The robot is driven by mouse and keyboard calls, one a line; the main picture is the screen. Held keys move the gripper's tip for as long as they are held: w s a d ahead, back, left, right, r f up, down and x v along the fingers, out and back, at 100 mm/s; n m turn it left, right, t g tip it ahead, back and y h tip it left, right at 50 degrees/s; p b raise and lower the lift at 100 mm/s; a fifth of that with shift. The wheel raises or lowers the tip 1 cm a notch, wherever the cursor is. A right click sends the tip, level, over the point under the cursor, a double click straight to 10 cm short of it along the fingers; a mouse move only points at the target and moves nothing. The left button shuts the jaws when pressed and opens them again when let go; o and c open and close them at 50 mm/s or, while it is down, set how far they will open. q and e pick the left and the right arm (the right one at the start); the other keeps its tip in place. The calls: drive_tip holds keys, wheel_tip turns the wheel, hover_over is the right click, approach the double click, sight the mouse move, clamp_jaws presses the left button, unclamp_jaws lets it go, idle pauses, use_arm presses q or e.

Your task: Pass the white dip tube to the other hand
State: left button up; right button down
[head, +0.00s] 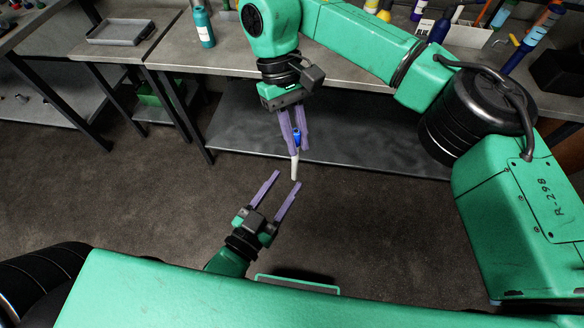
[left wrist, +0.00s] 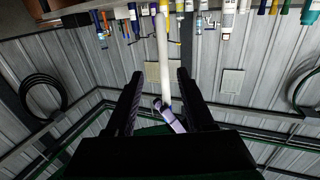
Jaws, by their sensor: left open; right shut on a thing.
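The white dip tube (head: 294,165) hangs roughly upright below my right gripper (head: 298,147). A blue piece (head: 297,137) shows at its upper end, between the purple fingers, which are shut on it. My left gripper (head: 283,178) is lower, open and empty, its purple fingers pointing up. In the head view the tube's lower end appears close to the left gripper's right fingertip. In the left wrist view the white tube (left wrist: 163,50) shows between the two dark fingers of my left gripper (left wrist: 160,85). Whether it touches them or lies beyond them I cannot tell.
A grey workbench (head: 345,125) runs behind the grippers, with a lower shelf (head: 350,150). A teal bottle (head: 204,27) and a grey tray (head: 119,31) stand at the back left. Several bottles and tools stand at the back right. The floor around the left gripper is clear.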

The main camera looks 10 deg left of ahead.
use_arm(q)
drive_tip(key=x, duration=0.9)
drive_tip(key=shift+w, duration=0.3)
drive_tip(key=shift+s, duration=0.1)
clamp_jaws()
use_arm(e)
drive_tip(key=c, duration=0.8)
unclamp_jaws()
drive_tip(key=shift+o, duration=0.2)
